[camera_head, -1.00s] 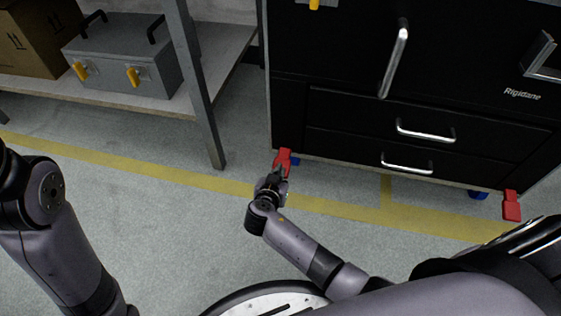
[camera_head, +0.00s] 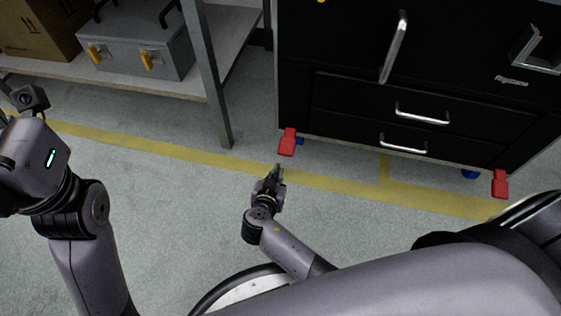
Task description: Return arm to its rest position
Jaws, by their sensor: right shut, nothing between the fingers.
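My right gripper (camera_head: 278,172) is near the middle of the picture, shut and empty, pointing away from me above the floor. It sits just below a red caster pedal in the picture, with a visible gap between them. My right arm comes in from the lower right and bends at the elbow. My left arm stands at the left edge, and its gripper is out of view.
A black tool cabinet (camera_head: 345,102) with metal handles stands ahead, with red caster pedals (camera_head: 287,142) at its base. A metal shelf (camera_head: 180,86) at upper left holds a grey case (camera_head: 140,50) and a cardboard box (camera_head: 38,28). The floor (camera_head: 170,200) between is clear, crossed by a yellow line.

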